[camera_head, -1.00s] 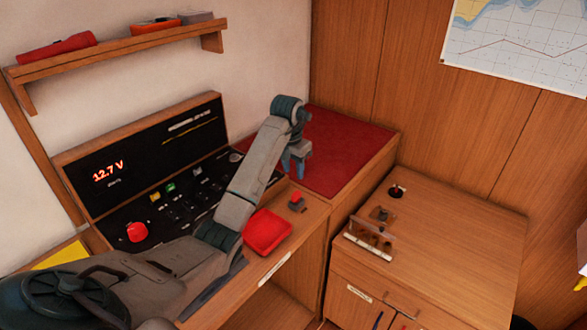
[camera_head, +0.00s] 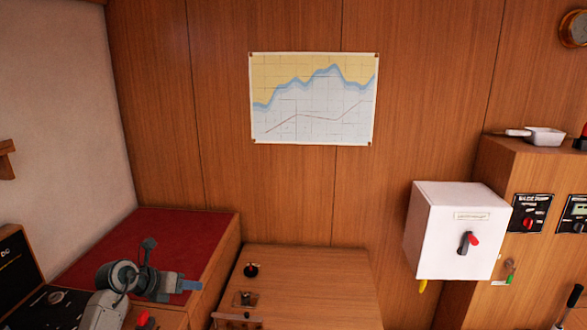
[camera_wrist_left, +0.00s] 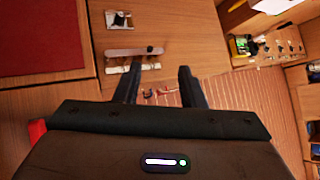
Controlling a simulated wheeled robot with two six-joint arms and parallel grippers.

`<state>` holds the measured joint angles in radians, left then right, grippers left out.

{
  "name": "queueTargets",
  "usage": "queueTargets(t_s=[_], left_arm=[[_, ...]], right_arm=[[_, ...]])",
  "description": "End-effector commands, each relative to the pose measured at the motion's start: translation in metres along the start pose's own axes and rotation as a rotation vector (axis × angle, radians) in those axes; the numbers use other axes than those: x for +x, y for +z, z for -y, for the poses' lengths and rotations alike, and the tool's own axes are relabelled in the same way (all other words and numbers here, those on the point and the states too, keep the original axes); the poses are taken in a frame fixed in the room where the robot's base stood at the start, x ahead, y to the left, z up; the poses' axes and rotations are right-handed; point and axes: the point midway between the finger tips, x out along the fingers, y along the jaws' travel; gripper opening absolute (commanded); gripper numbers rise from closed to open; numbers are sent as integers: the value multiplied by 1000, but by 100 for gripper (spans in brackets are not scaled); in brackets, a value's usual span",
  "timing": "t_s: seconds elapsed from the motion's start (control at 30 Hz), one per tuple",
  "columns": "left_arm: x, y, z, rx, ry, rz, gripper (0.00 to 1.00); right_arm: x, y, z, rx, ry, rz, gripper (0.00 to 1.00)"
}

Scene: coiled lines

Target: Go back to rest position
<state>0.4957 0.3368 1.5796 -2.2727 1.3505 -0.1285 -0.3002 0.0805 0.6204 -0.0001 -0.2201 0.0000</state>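My left gripper (camera_head: 190,286) shows at the lower left of the head view, in front of the red-topped bench (camera_head: 150,240). In the left wrist view the two dark fingers of this gripper (camera_wrist_left: 158,68) stand well apart with nothing between them. They point over the front edge of the wooden cabinet top (camera_wrist_left: 170,25). My right gripper is in neither current view.
A white box with a red-tipped handle (camera_head: 440,230) stands at the right. A chart (camera_head: 313,100) hangs on the wood wall.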

Motion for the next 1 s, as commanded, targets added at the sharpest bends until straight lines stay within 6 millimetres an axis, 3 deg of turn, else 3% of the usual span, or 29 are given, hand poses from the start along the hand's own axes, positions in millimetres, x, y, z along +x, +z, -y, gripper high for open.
queueTargets(t_s=[0.1, 0.2, 0.3, 0.4, 0.57, 0.73, 0.87, 1.0], left_arm=[[0, 5, 47, -80, -181, 244, 36], [-15, 12, 78, -194, -320, 446, 36], [-40, 16, 96, -342, -437, 632, 36], [-66, 16, 102, -508, -524, 790, 36], [-104, 3, 91, -805, -609, 999, 36], [-135, -28, 63, -1165, -630, 1175, 36], [-148, -66, 39, -1461, -591, 1270, 36], [-152, -124, 18, -1812, -482, 1331, 36]], right_arm=[[0, 0, 0, 0, 0, 0, 37], [0, 0, 0, 0, 0, 0, 37], [0, 0, 0, 0, 0, 0, 37], [0, 0, 0, 0, 0, 0, 37], [0, 0, 0, 0, 0, 0, 37], [0, 0, 0, 0, 0, 0, 37], [0, 0, 0, 0, 0, 0, 37], [0, 0, 0, 0, 0, 0, 37]])
